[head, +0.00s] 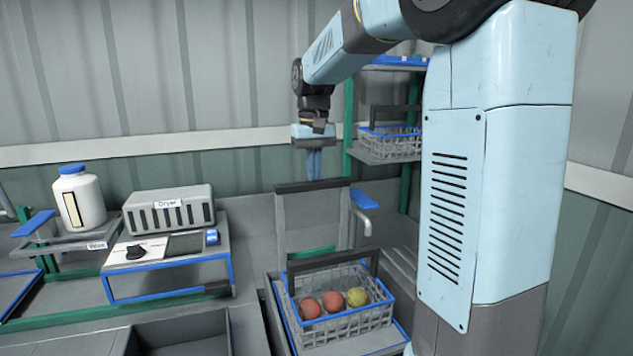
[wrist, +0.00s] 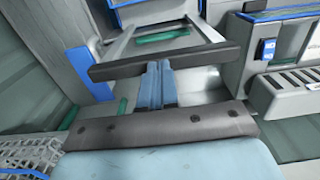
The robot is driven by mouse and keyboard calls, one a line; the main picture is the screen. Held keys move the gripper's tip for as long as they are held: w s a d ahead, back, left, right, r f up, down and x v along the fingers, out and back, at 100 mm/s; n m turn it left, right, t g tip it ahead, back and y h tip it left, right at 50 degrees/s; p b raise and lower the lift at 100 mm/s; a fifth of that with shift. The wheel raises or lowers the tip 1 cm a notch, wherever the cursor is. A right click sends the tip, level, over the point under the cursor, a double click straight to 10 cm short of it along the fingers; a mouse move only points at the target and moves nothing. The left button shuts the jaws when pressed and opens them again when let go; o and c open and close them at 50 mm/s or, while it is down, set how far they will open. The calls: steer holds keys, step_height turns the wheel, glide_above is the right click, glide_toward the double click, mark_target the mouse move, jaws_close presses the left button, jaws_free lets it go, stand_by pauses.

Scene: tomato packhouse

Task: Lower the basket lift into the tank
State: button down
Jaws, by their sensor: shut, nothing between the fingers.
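The basket lift has a grey upright frame with a dark crossbar (head: 312,186) at its top. A wire basket (head: 340,322) with a blue rim and dark handle sits at its foot and holds two red-orange tomatoes and a yellowish one. My gripper (head: 314,172) points down with its blue fingers shut and empty, just above the crossbar in the head view. In the wrist view, the fingertips (wrist: 158,72) overlap the crossbar (wrist: 110,70); I cannot tell whether they touch it. I cannot clearly make out the tank around the basket.
A blue lever (head: 364,200) stands right of the frame. A dryer (head: 168,211) and a white wax bottle (head: 79,198) stand on the left. Another wire basket (head: 391,146) sits on a green-posted rack behind. The air left of my gripper is clear.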

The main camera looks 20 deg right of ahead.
steer(key=shift+f, duration=9.1)
step_height(320, 180, up, 16)
steer(key=shift+r, duration=0.1)
steer(key=s+f+t, duration=0.1)
steer(key=s+t, duration=0.4)
steer(key=s, duration=2.1)
steer(key=shift+d+f+t, duration=0.15)
steer(key=shift+d+t, duration=0.05)
steer(key=shift+t, duration=0.1)
